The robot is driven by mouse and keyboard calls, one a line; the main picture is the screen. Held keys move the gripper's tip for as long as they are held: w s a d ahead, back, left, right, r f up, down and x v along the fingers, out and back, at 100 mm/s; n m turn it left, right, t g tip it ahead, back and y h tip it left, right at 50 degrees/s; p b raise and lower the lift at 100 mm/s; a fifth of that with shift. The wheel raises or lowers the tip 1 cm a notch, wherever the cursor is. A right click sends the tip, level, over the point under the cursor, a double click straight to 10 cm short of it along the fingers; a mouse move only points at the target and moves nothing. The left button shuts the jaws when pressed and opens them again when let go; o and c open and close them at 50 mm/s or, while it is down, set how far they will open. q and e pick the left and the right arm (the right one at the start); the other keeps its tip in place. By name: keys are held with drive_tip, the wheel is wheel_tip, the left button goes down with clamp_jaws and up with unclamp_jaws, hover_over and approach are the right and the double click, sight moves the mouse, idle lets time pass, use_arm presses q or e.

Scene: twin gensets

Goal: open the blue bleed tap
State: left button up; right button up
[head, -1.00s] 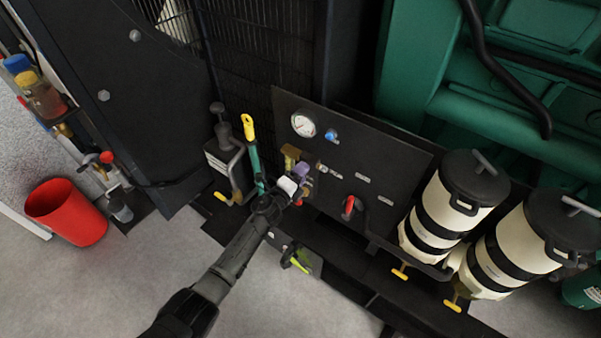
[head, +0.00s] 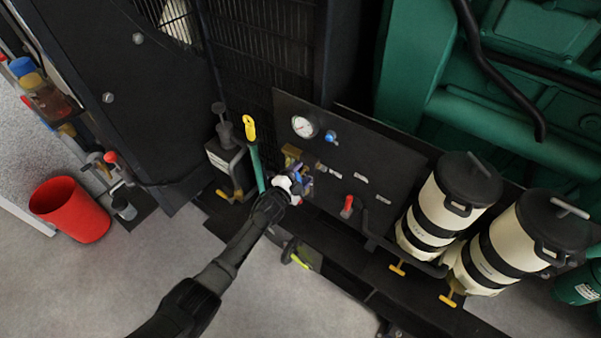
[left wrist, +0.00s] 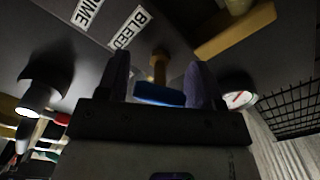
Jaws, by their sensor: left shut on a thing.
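The blue bleed tap (left wrist: 158,94) shows in the left wrist view as a blue handle on a brass stem, below a label reading BLEED (left wrist: 129,27). My left gripper (left wrist: 159,82) has its two purple-grey fingers on either side of the handle and is shut on it. In the head view my left gripper (head: 300,182) is at the lower left of the dark panel (head: 385,160), and it mostly hides the tap there. My right gripper is in neither view.
A gauge (head: 303,127) and a blue knob (head: 331,136) are on the panel above my gripper. A red handle (head: 347,206) is to its right, and a yellow-topped green lever (head: 252,145) to its left. Cream canisters (head: 438,210) stand at the right, a red bucket (head: 70,209) at the left.

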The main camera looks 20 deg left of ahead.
use_arm(q)
drive_tip(key=shift+s+f+n, duration=0.1)
drive_tip(key=shift+f+n, duration=0.25)
drive_tip(key=shift+n, duration=0.15)
drive_tip(key=o, duration=0.6)
drive_tip(key=shift+o, duration=0.9)
drive_tip(key=shift+r, duration=0.1)
drive_tip(key=shift+r, duration=0.1)
drive_tip(key=shift+s+a+p, duration=0.15)
drive_tip(key=shift+s+p, duration=0.2)
drive_tip(key=shift+s, duration=0.05)
drive_tip(key=p+v, duration=0.2)
drive_tip(key=v, duration=1.1)
